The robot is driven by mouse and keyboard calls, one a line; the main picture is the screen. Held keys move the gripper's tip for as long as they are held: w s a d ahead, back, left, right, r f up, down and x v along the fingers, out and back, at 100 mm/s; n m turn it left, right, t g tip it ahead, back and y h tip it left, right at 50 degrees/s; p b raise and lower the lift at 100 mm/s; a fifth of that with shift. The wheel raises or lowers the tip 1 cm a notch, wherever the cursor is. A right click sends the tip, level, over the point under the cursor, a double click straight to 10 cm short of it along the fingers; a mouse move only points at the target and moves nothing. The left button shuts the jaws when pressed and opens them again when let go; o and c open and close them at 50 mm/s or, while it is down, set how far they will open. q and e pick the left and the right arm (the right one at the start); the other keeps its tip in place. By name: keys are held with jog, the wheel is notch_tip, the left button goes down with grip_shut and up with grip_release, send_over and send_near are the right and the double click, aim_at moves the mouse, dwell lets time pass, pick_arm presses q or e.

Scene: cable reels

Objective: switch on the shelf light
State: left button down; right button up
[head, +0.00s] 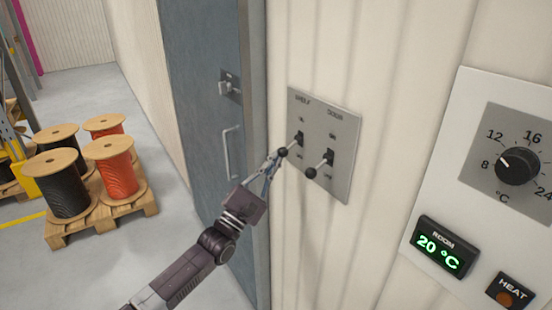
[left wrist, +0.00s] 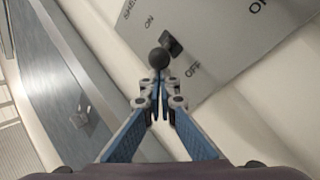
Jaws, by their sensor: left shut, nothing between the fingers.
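The grey switch plate (head: 346,125) is on the white wall, with two black toggle levers with round knobs. The left lever, under the label SHELF, has its knob (head: 283,152) at my left gripper (head: 273,161). The right lever's knob (head: 311,173) is beside it, lower right. In the left wrist view, the shelf lever's knob (left wrist: 158,58) is just beyond the tips of my left gripper (left wrist: 157,82), with ON above and OFF below. The fingers are closed and hold nothing; contact with the knob is unclear. Both levers slant similarly outward and down. My right gripper is out of view.
A blue-grey door (head: 205,100) with a handle (head: 232,152) and latch is left of the plate. A thermostat panel (head: 470,110) with a dial and a room display (head: 441,246) is right. Cable reels on a pallet (head: 122,215) stand far left.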

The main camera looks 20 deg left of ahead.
pick_arm(q)
jog(key=shift+s+a+r+p, duration=0.1)
jog(key=shift+r+p, duration=0.15)
jog(key=shift+p, duration=0.05)
jog(key=shift+r+g, duration=0.1)
jog(key=shift+g, duration=0.2)
jog(key=shift+s+a+r+m+g+p, duration=0.15)
jog(key=shift+m+g+p, duration=0.25)
jog(key=shift+p, duration=0.2)
jog(key=shift+s+a+r+p, duration=0.1)
jog(key=shift+s+r+p, duration=0.15)
jog(key=shift+r, duration=0.4)
jog(key=shift+s+a+r+p, duration=0.1)
jog(key=shift+s+r+p, duration=0.1)
jog(key=shift+r, duration=0.4)
jog(key=shift+w+f, duration=0.1)
jog(key=shift+f, duration=0.05)
